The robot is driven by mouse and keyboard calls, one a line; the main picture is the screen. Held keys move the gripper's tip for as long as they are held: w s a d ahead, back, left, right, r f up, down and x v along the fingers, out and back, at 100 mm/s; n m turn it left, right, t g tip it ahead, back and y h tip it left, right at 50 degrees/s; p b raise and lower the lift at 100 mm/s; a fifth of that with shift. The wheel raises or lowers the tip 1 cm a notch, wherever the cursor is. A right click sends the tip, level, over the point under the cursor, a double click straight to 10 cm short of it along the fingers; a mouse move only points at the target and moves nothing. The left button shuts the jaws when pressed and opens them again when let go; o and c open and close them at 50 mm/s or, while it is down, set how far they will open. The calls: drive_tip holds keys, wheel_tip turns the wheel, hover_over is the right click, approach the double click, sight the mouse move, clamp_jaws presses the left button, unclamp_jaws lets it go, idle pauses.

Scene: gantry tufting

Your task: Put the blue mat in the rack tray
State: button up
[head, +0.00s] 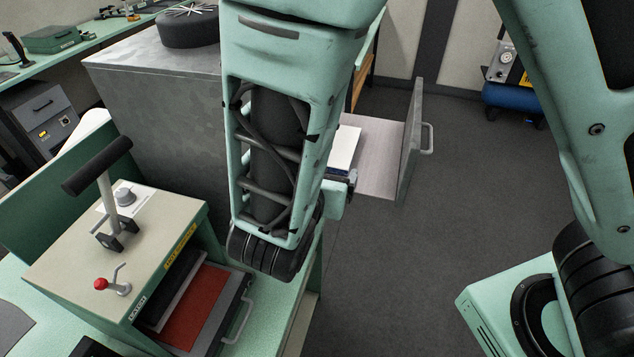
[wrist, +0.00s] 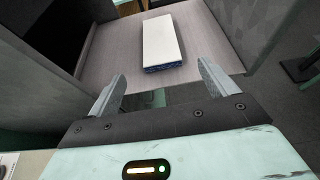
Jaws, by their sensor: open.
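The blue mat (wrist: 163,40) shows a white upper face and a blue front edge. It lies flat on the floor of a pulled-out drawer (wrist: 105,45). In the head view, part of the mat (head: 345,150) shows beside my arm, in the same drawer (head: 380,165). My gripper (wrist: 160,82) is open and empty, its fingers spread wide short of the mat's near edge, not touching it. In the head view my arm hides most of the gripper. I cannot tell for sure which tray is the rack tray.
A green-sided bench unit (head: 130,240) with a black-handled lever stands at lower left. A tray under it holds a red mat (head: 195,308). A grey cabinet (head: 160,90) stands behind my arm. The drawer's upright front panel (head: 410,140) has a handle. Floor (head: 450,200) to the right is clear.

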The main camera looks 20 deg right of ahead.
drive_tip(key=s+d+r+m+g, duration=0.1)
drive_tip(key=s+d+m+g, duration=0.5)
drive_tip(key=s+m+g, duration=0.3)
drive_tip(key=s+a+r+m+g+y, duration=0.2)
drive_tip(key=s+a+m+y, duration=0.3)
drive_tip(key=s+m+y, duration=0.3)
drive_tip(key=r+m, duration=0.1)
drive_tip(key=m, duration=0.3)
drive_tip(key=shift+a+r+m, duration=0.2)
drive_tip(key=shift+a+m, duration=0.1)
drive_tip(key=shift+a, duration=0.05)
